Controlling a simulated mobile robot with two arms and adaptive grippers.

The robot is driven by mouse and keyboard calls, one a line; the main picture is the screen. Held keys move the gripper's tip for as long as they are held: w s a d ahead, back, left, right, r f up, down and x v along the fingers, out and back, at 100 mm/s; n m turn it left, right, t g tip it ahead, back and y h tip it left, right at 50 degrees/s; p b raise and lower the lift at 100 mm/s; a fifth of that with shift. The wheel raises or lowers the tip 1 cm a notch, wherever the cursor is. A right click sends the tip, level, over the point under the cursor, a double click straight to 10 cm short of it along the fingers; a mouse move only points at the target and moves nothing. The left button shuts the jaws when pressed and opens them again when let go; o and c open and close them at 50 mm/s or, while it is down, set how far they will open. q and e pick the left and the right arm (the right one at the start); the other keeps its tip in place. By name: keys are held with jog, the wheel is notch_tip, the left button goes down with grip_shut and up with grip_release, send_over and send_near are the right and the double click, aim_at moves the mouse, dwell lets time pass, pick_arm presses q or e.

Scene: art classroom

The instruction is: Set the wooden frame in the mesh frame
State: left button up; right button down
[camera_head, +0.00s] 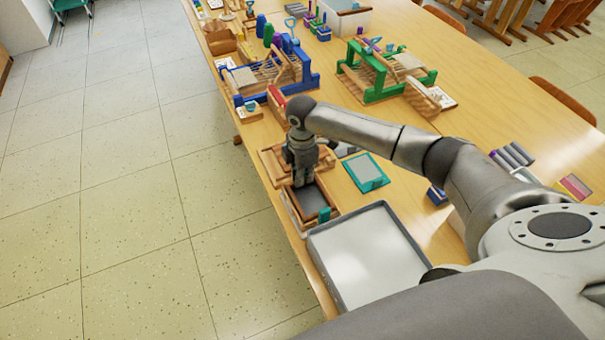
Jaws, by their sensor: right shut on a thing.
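My right gripper (302,182) points down over the left edge of the table, and its fingers are shut on the far edge of a wooden frame (328,198). The dark grey mesh frame (310,202) shows within and under this wooden rim. I cannot tell whether the two touch or how deep one sits in the other. A teal piece shows at the near right corner. The gripper hides part of the far rim. My left gripper is out of view.
Another brown wooden piece (270,160) lies just behind the gripper. A teal-rimmed panel (366,171) lies to the right. A metal tray (362,258) lies close in front. Blue (262,75) and green (385,75) looms stand farther back.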

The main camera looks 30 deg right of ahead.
jog(key=c, duration=1.5)
grip_release()
notch_tip(320, 180, up, 12)
